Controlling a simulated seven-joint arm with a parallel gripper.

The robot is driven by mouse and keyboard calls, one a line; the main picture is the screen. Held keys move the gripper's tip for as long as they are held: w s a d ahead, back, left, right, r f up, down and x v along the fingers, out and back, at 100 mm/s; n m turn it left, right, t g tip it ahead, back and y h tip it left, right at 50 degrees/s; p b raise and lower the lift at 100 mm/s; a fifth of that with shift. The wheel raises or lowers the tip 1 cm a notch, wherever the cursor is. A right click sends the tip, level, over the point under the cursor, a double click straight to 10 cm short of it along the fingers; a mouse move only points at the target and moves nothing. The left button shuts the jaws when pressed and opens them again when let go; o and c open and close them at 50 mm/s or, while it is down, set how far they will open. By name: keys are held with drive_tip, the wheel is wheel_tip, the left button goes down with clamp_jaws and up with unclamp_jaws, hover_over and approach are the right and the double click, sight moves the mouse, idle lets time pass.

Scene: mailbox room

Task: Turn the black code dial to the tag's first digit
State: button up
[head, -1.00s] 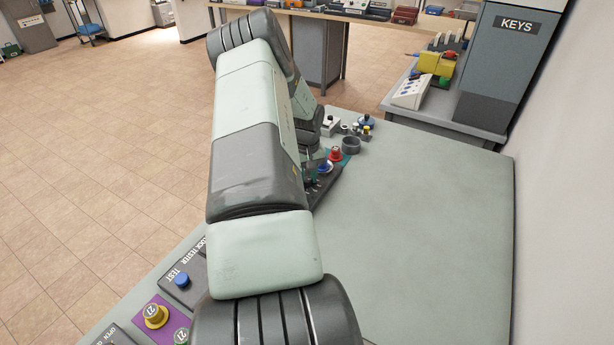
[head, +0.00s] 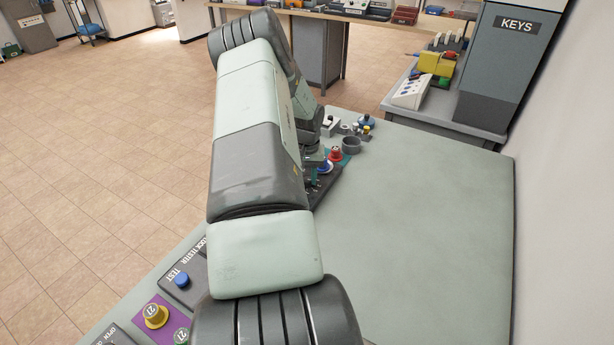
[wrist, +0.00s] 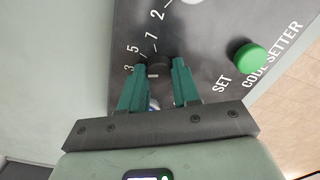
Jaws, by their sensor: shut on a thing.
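The black code dial (wrist: 158,69) shows in the wrist view between the two teal fingertips of my gripper (wrist: 159,68), which is shut on it. The dial sits on the dark panel marked CODE SETTER (wrist: 211,45). The fingers and palm hide the near side, and I cannot tell which digit the dial points to. In the head view the arm covers much of the panel (head: 328,187). I cannot make out a readable tag.
A green SET button (wrist: 250,57) stands right of the dial. A lock tester (head: 184,282) is at the near left. The bench's right side (head: 430,220) is clear.

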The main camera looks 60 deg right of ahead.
drive_tip(key=o, duration=1.1)
drive_tip(key=shift+c, duration=0.2)
wheel_tip(320, 180, up, 11)
drive_tip(key=shift+f, duration=0.1)
